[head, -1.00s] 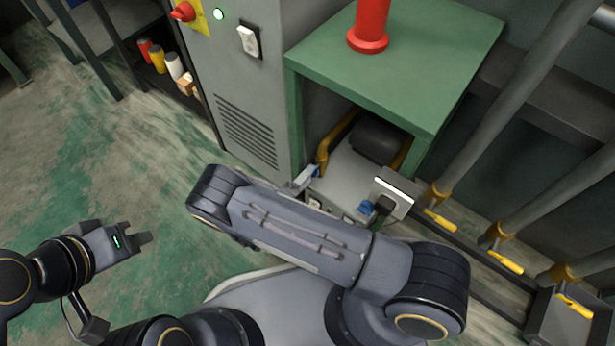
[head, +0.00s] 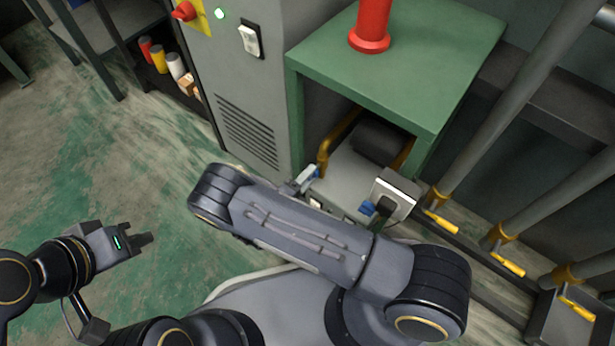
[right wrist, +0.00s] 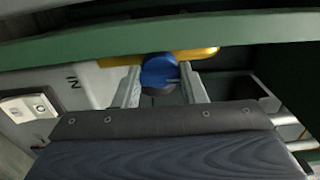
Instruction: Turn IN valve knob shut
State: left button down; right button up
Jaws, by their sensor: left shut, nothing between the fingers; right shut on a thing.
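The IN valve knob (right wrist: 159,72) is blue and round and sits between the two fingers of my right gripper (right wrist: 160,86) in the right wrist view. The fingers are shut on it, one on each side. An "IN" label (right wrist: 71,83) shows on the pale panel to the left of the knob. In the head view my own right arm hides most of that gripper; a grey finger part and a bit of blue show just past the forearm. My left gripper (head: 146,240) is shut and empty, over the open floor at the left.
The machine (head: 345,182) with a yellow frame stands under the green table (head: 420,65), whose edge crosses close above my right gripper. A red cylinder (head: 371,30) stands on the table. A grey cabinet (head: 243,90) is to the left; pipes with yellow handles (head: 508,263) are to the right.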

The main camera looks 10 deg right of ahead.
jog(key=o, duration=1)
jog(key=p+v, duration=0.2)
jog(key=v, duration=0.5)
jog(key=shift+s+a, duration=0.25)
jog(key=shift+a, duration=0.1)
